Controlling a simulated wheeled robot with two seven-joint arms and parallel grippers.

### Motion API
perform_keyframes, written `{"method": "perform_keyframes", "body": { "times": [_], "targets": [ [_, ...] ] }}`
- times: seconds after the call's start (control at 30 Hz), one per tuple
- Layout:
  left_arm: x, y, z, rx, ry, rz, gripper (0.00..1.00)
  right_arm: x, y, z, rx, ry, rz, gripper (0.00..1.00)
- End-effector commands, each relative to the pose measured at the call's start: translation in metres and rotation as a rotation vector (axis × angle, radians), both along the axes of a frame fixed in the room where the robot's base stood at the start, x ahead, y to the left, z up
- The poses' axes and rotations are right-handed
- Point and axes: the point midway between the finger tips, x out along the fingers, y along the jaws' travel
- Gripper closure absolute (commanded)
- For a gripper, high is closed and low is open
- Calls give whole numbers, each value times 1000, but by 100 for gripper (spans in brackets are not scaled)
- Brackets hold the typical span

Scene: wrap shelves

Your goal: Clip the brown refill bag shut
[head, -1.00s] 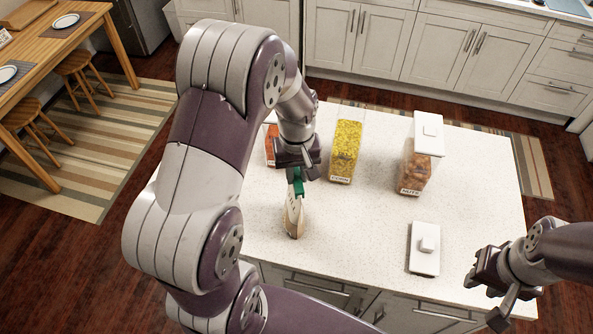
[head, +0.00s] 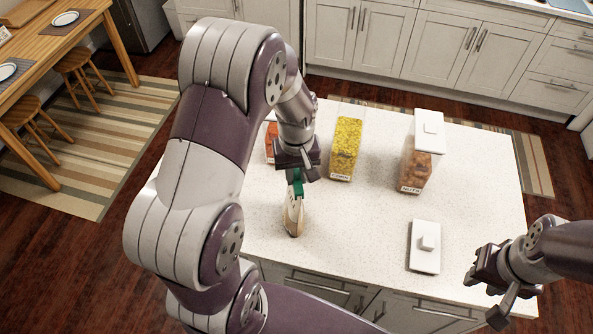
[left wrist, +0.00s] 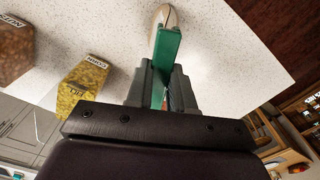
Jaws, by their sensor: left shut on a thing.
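The refill bag (head: 293,214) stands on the white counter, pale and brownish, seen from above and partly hidden by my left gripper. Its top edge also shows in the left wrist view (left wrist: 157,32). A green clip (head: 298,187) sits at the top of the bag, and the left wrist view shows the clip (left wrist: 164,62) between my fingers. My left gripper (head: 296,172) is shut on the green clip, right above the bag. Whether the clip grips the bag cannot be told. My right gripper (head: 487,291) hangs empty off the counter's right front corner; its fingers look apart.
On the counter (head: 370,220) stand a yellow corn container (head: 345,148), a lidded nuts container (head: 420,165) and a red-orange container (head: 271,145) partly behind my left arm. A loose white lid (head: 425,247) lies near the front right. The counter's middle is clear.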

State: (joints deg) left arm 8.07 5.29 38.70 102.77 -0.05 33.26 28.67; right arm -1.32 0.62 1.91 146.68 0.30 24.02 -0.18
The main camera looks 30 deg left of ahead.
Motion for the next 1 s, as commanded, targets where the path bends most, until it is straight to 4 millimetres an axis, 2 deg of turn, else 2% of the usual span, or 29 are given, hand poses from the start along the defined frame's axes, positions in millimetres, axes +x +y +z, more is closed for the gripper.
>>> {"method": "perform_keyframes", "body": {
  "times": [1.0],
  "targets": [
    [0, 0, -11, 1, -1, 0, 100, 0, 0, -5, 0, 0, 0, 66]
  ]
}}
